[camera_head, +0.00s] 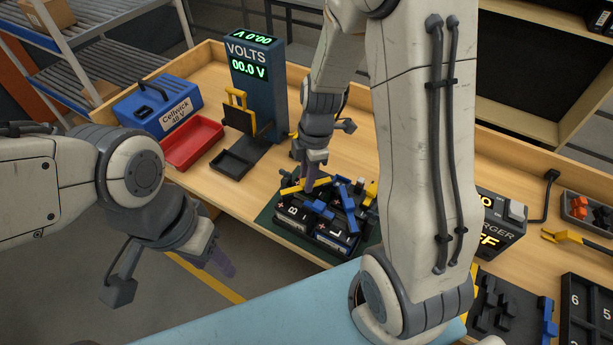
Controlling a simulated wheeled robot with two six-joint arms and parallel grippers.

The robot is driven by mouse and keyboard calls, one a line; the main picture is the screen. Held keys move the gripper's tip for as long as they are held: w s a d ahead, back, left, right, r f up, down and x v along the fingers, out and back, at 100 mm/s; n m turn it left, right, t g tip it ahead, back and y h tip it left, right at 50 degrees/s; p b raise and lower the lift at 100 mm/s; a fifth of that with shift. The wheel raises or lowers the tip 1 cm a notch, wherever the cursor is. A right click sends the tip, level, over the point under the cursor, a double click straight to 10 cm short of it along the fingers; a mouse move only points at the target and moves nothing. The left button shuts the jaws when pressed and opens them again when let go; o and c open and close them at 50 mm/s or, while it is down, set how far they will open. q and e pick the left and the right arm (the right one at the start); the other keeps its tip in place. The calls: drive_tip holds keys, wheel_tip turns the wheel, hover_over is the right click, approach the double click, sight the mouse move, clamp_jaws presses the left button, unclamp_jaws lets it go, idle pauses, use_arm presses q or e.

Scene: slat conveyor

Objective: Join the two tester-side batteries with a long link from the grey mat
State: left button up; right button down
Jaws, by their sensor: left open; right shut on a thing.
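Several dark batteries (332,243) with white letters stand together on a dark green mat (283,232) at the bench's front edge. Blue and yellow pieces sit on their tops. My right gripper (308,181) points down over the far-left part of the group. It is shut on a yellow bar-like piece (291,188), apparently a link, close to the battery tops; I cannot tell if it touches them. My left gripper (221,263) is open and empty, low in front of the bench, away from the batteries. My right arm hides the group's right side.
The voltage tester (256,85) reads 00.0 V behind the batteries. A red tray (193,146) and blue case (160,103) stand to its left. A charger (497,225) and a dark grey mat with black pieces (488,312) are at right. Bare bench lies left of the batteries.

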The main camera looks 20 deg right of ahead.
drive_tip(key=shift+f, duration=0.25)
drive_tip(key=c, duration=0.6)
unclamp_jaws()
drive_tip(key=r, duration=0.3)
drive_tip(key=d+r+b, duration=0.1)
drive_tip(key=r, duration=0.3)
drive_tip(key=r+b, duration=0.1)
drive_tip(key=r, duration=0.2)
drive_tip(key=shift+d+r, duration=0.15)
drive_tip(key=shift+r, duration=0.05)
drive_tip(key=shift+s, duration=0.1)
drive_tip(key=s+a+f+m+b, duration=0.1)
drive_tip(key=s+a+m, duration=0.2)
drive_tip(key=s, duration=0.3)
drive_tip(key=s+a+f+m+b, duration=0.1)
drive_tip(key=s+a+m, duration=0.3)
drive_tip(key=s+a, duration=0.2)
drive_tip(key=s+a+f+m+b, duration=0.2)
drive_tip(key=s+a+m, duration=0.1)
drive_tip(key=s+a, duration=0.2)
drive_tip(key=shift+s, duration=0.45)
